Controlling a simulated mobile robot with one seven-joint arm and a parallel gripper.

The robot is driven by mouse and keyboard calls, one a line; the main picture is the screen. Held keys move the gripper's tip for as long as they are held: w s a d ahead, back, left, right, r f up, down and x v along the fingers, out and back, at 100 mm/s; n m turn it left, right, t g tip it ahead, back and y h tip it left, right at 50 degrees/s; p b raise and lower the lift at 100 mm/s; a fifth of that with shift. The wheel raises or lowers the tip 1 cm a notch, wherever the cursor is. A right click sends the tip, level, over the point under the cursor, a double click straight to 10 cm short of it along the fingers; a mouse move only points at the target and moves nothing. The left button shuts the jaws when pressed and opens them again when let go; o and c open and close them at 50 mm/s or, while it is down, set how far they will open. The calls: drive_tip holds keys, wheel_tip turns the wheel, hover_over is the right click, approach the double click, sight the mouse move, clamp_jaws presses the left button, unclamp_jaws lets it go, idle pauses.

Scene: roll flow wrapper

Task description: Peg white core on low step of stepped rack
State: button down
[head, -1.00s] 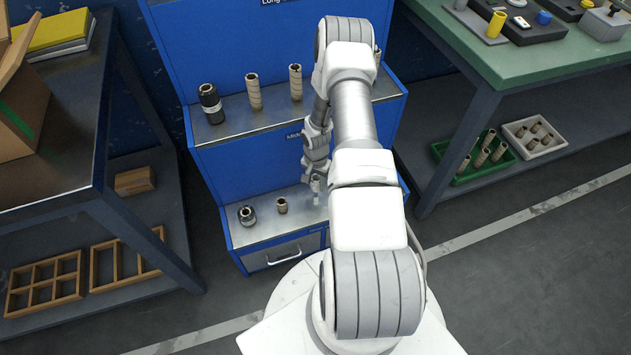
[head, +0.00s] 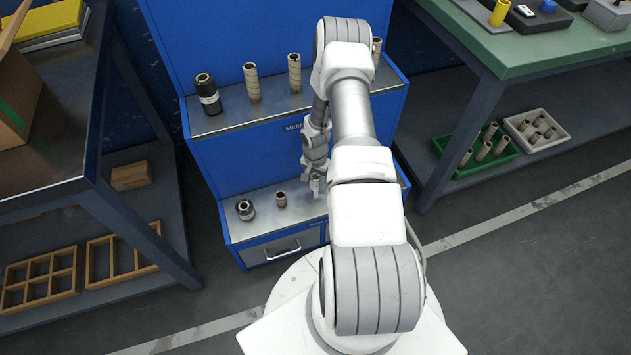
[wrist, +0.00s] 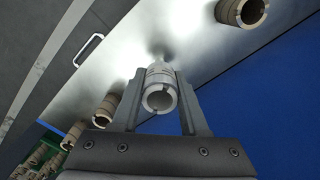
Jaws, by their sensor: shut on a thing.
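My gripper (wrist: 158,84) is shut on the white core (wrist: 159,99) in the wrist view, one finger on each side. The core's open, notched end faces the camera. Its far end points at the metal surface of the low step (wrist: 130,40); I cannot tell whether it touches or sits over a peg. In the head view my gripper (head: 317,180) is above the right part of the low step of the stepped rack (head: 265,225), and the white core is mostly hidden there. A dark core (head: 245,209) and a small brown core (head: 281,200) stand on that step to the left.
The middle step (head: 225,121) holds a black core (head: 207,94) and brown cores (head: 252,84). In the wrist view, brown cores stand on both sides, one at upper right (wrist: 240,11), one at left (wrist: 107,108). Benches flank the rack.

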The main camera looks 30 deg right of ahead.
drive_tip(key=shift+f, duration=0.15)
drive_tip(key=shift+f+b, duration=0.25)
drive_tip(key=shift+b, duration=0.25)
drive_tip(key=shift+f, duration=0.1)
idle(0.4)
drive_tip(key=shift+f+b, duration=0.5)
drive_tip(key=shift+b, duration=0.05)
drive_tip(key=shift+f, duration=0.25)
drive_tip(key=shift+f+b, duration=0.75)
drive_tip(key=shift+b, duration=0.15)
drive_tip(key=shift+f+b, duration=0.15)
drive_tip(key=shift+b, duration=0.15)
idle(0.5)
